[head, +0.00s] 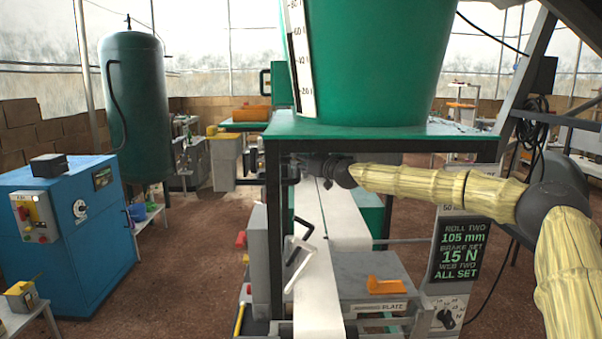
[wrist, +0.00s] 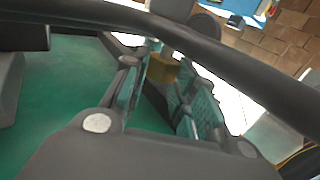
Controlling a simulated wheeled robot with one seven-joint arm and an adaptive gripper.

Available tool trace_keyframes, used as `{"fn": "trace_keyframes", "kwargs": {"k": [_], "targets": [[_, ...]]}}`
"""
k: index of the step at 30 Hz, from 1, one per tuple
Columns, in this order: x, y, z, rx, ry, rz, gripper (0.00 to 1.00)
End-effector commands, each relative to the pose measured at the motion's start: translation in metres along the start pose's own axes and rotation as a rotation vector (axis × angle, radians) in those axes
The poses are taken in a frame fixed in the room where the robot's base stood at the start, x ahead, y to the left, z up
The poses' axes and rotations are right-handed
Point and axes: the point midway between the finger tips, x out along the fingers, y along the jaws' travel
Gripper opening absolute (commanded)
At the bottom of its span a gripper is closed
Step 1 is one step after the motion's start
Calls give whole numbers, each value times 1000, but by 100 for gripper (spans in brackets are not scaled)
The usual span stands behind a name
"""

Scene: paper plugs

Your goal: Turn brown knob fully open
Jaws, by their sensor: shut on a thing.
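My gripper (head: 318,166) reaches in from the right, under the green tabletop that carries the large green tub (head: 375,65). In the wrist view, a small brown, blocky knob (wrist: 162,68) sits between the two ribbed finger pads of my gripper (wrist: 170,80), and the fingers are shut on it. Part of the knob is hidden by the fingers and a dark bar across the view. Its turn angle cannot be told. In the head view the knob is hidden behind my gripper and the table's underside.
A white paper web (head: 318,270) runs down below my gripper. The dark table frame (head: 274,200) stands close on the left. A grey bench with an orange piece (head: 386,286) and a sign (head: 460,250) stand below right. A blue cabinet (head: 70,225) is far left.

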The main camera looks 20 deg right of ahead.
Motion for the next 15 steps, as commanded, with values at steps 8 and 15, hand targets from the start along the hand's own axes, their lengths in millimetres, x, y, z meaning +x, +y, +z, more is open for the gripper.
{"fn": "trace_keyframes", "kwargs": {"k": [8, 15], "targets": [[0, 4, 8, 2, 2, -65, 4], [0, 5, 8, 2, 2, -125, 4]]}}
